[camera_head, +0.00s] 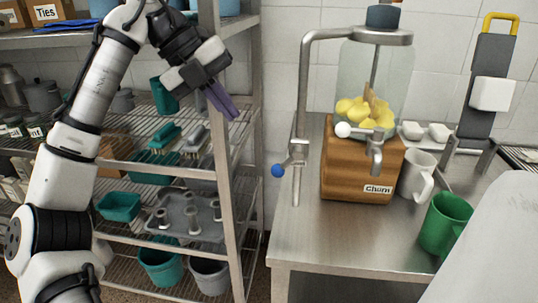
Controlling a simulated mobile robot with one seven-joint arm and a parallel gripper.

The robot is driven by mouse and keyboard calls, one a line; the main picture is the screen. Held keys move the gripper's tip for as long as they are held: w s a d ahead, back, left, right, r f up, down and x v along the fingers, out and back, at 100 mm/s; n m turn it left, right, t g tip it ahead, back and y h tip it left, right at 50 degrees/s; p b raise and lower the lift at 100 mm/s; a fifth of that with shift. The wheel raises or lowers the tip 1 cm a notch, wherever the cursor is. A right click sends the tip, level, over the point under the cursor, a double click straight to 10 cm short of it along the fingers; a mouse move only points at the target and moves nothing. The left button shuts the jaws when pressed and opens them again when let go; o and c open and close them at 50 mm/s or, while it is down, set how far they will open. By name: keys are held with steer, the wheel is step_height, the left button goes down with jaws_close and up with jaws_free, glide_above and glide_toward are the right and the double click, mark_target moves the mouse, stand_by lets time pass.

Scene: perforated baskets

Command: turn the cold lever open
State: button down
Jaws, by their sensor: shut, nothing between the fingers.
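A lever with a blue ball knob (278,170) sticks out to the left from a steel tap pipe (301,100) at the left end of the steel counter; I take it for the cold lever. My gripper (231,114) is at the upper left, in front of the shelf rack, pointing down to the right. Its purple fingers are shut and empty. It is above and left of the blue knob, apart from it.
The steel rack post (228,170) stands left of the lever. The wooden churn base (361,172), a white mug (417,175) and a green mug (444,222) are on the counter (320,238). The counter's front left is clear.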

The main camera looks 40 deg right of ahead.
mark_target(280, 165)
steer(key=x, duration=0.8)
steer(key=d+x, duration=0.1)
steer(key=x, duration=0.4)
steer(key=shift+s+r, duration=0.25)
steer(key=shift+r, duration=0.15)
steer(key=shift+d, duration=0.1)
